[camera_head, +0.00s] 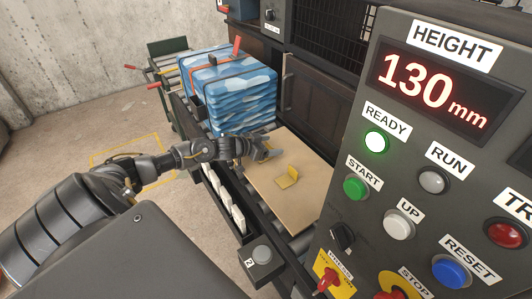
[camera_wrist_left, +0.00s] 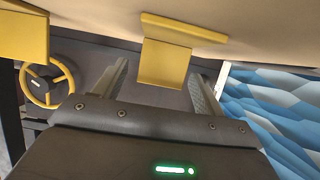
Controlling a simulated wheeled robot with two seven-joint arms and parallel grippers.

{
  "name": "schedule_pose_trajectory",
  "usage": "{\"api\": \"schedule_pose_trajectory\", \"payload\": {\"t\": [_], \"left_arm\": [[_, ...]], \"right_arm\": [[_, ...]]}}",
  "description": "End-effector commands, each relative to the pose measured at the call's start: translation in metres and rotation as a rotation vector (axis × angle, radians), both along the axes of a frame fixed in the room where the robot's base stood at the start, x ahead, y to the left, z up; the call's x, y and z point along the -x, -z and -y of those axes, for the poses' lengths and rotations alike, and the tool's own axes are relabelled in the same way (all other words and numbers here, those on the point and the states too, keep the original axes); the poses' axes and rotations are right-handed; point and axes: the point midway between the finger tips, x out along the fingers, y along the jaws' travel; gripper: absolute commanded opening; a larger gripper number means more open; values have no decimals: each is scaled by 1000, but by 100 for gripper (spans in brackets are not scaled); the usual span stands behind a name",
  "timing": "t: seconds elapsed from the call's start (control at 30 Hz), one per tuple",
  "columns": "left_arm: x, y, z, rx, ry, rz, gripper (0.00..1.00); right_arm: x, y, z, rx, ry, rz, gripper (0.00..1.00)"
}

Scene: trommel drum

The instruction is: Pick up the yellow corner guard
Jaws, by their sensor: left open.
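The yellow corner guard (camera_head: 287,181) is an L-shaped piece on the tan board (camera_head: 262,178), with one flange flat and one standing up. My left gripper (camera_head: 268,151) is open and empty at the board's far left part, a short way from the guard. In the left wrist view, a yellow corner guard (camera_wrist_left: 165,63) shows ahead, between the open fingers of the left gripper (camera_wrist_left: 160,85), with no visible contact. My right gripper is not in view.
A strapped stack of blue-and-white wrapped packs (camera_head: 228,88) stands behind the board. The control panel (camera_head: 410,150) fills the right side. The left wrist view also shows a yellow handwheel (camera_wrist_left: 69,71) and another yellow piece (camera_wrist_left: 22,35) at left.

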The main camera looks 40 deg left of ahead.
Motion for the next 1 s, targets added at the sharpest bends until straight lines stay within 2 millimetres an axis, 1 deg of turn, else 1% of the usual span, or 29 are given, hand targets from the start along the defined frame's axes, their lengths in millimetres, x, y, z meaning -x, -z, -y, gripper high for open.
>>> {"api": "schedule_pose_trajectory", "payload": {"t": [0.07,0.4,0.43,0.77,0.87,0.97,1.0], "left_arm": [[0,0,0,0,0,0,71],[0,0,0,0,-1,0,26],[0,0,0,0,-1,0,23],[0,-3,-1,-1,-1,1,23],[0,-10,0,-2,0,3,23],[0,-25,-1,-2,0,5,23],[0,-32,-1,-3,1,4,23]], "right_arm": [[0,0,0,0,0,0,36],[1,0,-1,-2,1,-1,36],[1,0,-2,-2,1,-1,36],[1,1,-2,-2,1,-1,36],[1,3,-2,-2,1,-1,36],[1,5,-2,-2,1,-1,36],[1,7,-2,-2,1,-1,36]]}}
